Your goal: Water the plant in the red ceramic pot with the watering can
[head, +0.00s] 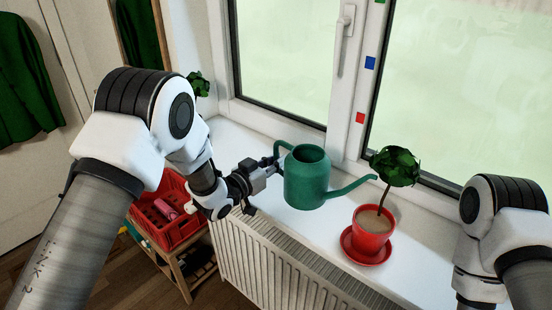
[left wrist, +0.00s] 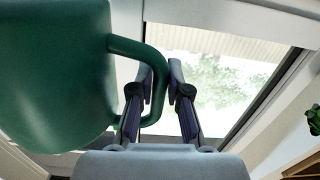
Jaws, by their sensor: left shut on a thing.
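The green watering can (head: 305,185) is held over the window sill, close to upright. Its spout points right, and the tip is beside the plant's stem, just below the leaves and above the pot's rim. My left gripper (head: 276,168) is shut on the can's handle; the left wrist view (left wrist: 160,85) shows the fingers around the handle, beside the can body (left wrist: 55,75). The red ceramic pot (head: 373,235) stands on a red saucer (head: 347,246) on the sill, with brown soil and a leafy plant (head: 396,166). My right gripper is out of view; only its arm shows at the right.
The white window sill (head: 325,225) runs under the window, above a radiator (head: 275,265). A red crate (head: 180,235) sits on a wooden stand at the left. Another green plant (head: 200,84) shows partly behind my left arm. Window frames stand close behind the can.

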